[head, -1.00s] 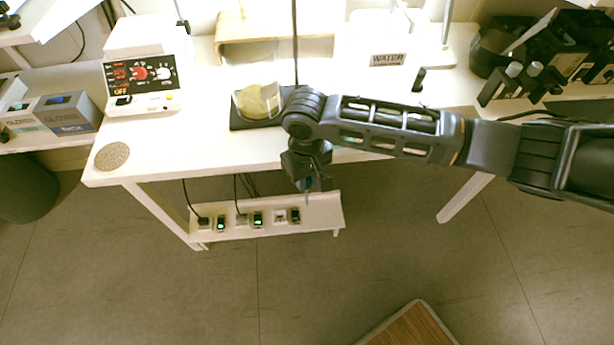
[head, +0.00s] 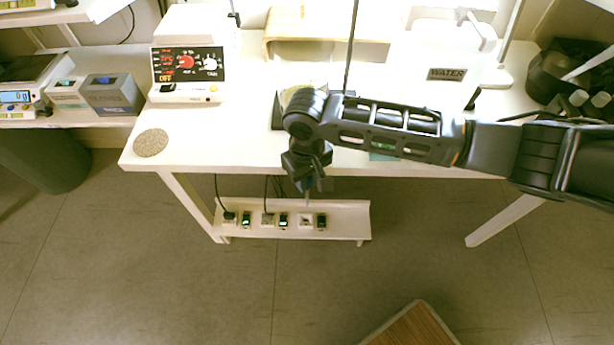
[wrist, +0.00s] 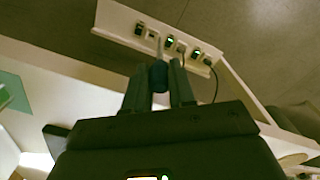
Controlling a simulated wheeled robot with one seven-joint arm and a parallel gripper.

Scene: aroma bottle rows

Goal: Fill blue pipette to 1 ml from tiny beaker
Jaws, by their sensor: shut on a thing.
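My gripper (head: 309,180) hangs in front of the white table's front edge, pointing down above the floor. In the wrist view my gripper (wrist: 157,70) is shut on the blue pipette, whose dark blue bulb (wrist: 159,76) sits between the two fingers. A thin pale stem points away beyond the fingertips. Whether there is liquid in it cannot be told. I cannot make out the tiny beaker in either view.
The white table (head: 220,140) carries a control box (head: 187,75), a cork mat (head: 151,142) and a WATER container (head: 447,74). A low shelf (head: 345,215) with plugs and sockets lies under the table. Boxes (head: 112,94) stand at the left. A wooden-topped piece (head: 415,325) is at the bottom. The floor between is clear.

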